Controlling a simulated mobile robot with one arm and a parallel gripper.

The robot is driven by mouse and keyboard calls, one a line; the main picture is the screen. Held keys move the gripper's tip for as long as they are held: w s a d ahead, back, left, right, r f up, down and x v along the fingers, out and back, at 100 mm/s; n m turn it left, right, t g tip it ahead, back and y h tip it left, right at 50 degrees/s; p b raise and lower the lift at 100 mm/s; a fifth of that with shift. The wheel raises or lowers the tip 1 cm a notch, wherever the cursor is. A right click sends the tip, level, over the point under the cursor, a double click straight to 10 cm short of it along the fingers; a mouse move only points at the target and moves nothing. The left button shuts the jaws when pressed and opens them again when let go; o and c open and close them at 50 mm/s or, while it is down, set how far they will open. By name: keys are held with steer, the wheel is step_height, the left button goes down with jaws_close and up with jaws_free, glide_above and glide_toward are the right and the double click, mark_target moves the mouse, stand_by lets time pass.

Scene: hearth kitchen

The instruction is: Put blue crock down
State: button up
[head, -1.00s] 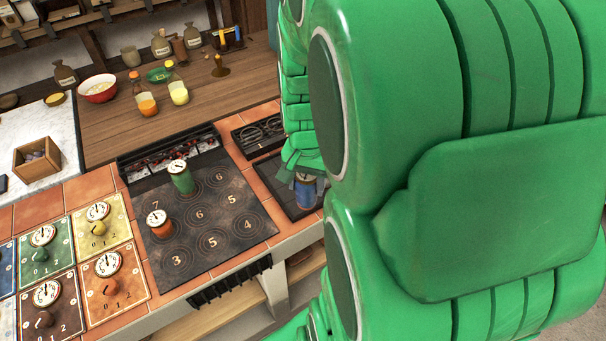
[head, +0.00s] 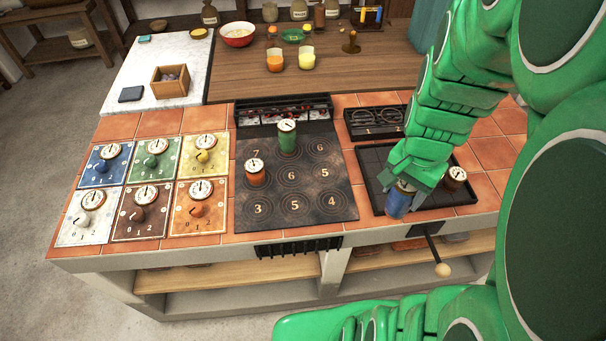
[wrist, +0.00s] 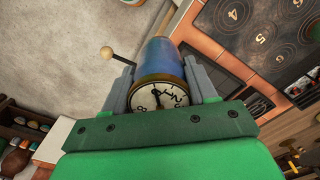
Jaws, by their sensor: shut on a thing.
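The blue crock (head: 398,201) has a dial on its lid and is at the front left of the black tray (head: 376,176), right of the hob. My gripper (head: 402,185) is shut on it from above. The wrist view shows the blue crock (wrist: 163,62) between the two grey fingers of my gripper (wrist: 163,82), its dial face toward the camera. I cannot tell whether the crock's base touches the tray or hangs above it.
A brown crock (head: 454,178) stands on the tray to the right. The black hob (head: 325,200) with numbered rings carries a green crock (head: 287,138) and a rust-coloured crock (head: 255,174). A ball-ended lever (head: 441,268) sticks out below the counter edge.

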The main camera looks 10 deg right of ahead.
steer(key=w+a, duration=0.4)
steer(key=a, duration=0.5)
steer(key=w+a, duration=0.5)
steer(key=a, duration=0.4)
steer(key=shift+n, duration=0.4)
steer(key=shift+w+a+f, duration=0.5)
steer(key=shift+w+f, duration=1.6)
steer(key=shift+w, duration=0.1)
steer(key=shift+w+a+f, duration=0.5)
steer(key=shift+w+f, duration=1.6)
steer(key=shift+w, duration=0.1)
steer(key=shift+w+a+f, duration=0.5)
steer(key=shift+w+f, duration=1.6)
steer(key=shift+w, duration=0.1)
steer(key=shift+f, duration=0.1)
steer(key=o, duration=1.3)
steer(key=shift+o, duration=0.2)
